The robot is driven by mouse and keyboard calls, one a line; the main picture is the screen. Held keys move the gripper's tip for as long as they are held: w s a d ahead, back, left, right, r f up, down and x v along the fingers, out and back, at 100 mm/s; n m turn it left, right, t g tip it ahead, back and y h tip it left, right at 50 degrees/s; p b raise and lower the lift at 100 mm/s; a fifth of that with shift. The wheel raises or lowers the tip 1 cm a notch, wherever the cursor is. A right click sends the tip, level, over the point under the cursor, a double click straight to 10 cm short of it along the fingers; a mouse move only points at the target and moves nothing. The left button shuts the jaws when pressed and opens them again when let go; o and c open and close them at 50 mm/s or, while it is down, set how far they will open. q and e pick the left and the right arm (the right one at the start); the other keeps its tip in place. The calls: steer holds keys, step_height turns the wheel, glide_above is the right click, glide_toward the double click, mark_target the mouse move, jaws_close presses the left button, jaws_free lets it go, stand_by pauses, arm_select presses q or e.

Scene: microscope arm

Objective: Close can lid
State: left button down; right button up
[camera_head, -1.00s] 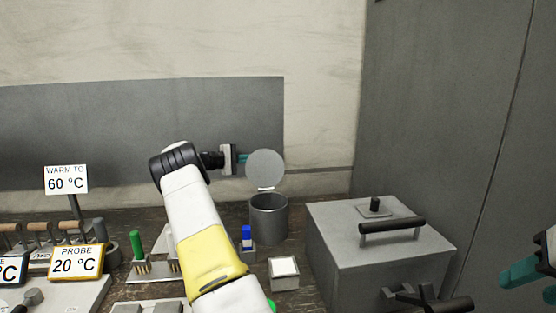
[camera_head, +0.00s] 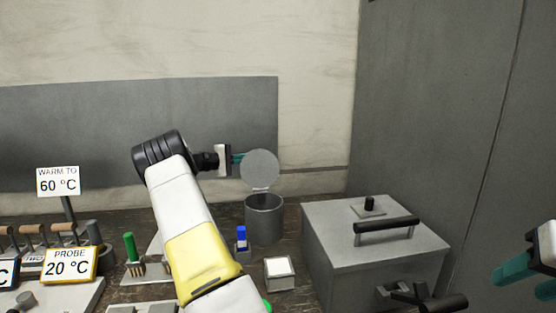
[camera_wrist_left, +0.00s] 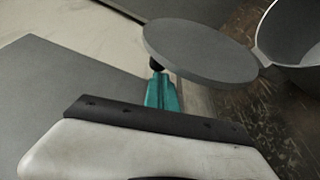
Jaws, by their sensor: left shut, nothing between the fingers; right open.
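The grey metal can (camera_head: 264,220) stands upright on the dark bench, open at the top. Its round lid (camera_head: 260,169) stands raised on the hinge at the can's back. In the left wrist view the lid (camera_wrist_left: 200,50) and the can (camera_wrist_left: 292,32) show at the top right. My left gripper (camera_head: 238,158) is shut and empty, its teal fingertips at the lid's left edge. In the left wrist view the fingers (camera_wrist_left: 161,92) lie just below the lid; I cannot tell whether they touch it. My right gripper (camera_head: 530,278) is open and empty at the right edge.
A grey box with a black handle (camera_head: 386,225) stands right of the can. A small white-topped block (camera_head: 280,272) and a blue-capped vial (camera_head: 241,236) stand in front. Signs reading 60 °C (camera_head: 58,181) and 20 °C (camera_head: 68,265) are at left. A wall rises behind.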

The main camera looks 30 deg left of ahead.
mark_target(251, 159)
arm_select(q)
steer(key=shift+s+d+r+m, duration=0.4)
steer(key=shift+s+r+m, duration=0.1)
steer(key=shift+m, duration=0.1)
steer(key=s+d+m, duration=0.1)
steer(key=s+m, duration=0.1)
steer(key=s+d+r+m+t+h, duration=0.1)
steer(key=s+d+m, duration=0.1)
steer(key=m, duration=0.1)
steer(key=s+d+r+m+t+h, duration=0.1)
steer(key=s+d+m, duration=0.1)
steer(key=m, duration=0.1)
steer(key=shift+s+d, duration=0.1)
steer(key=shift+d, duration=0.1)
steer(key=s+d+f+m+g+h, duration=0.2)
steer(key=s+d+f+m+h, duration=0.3)
steer(key=m, duration=1)
steer(key=shift+s+d+f+m+g+h, duration=0.35)
steer(key=shift+s+d+f, duration=0.3)
steer(key=shift+s+f, duration=0.5)
steer(key=shift+s, duration=0.1)
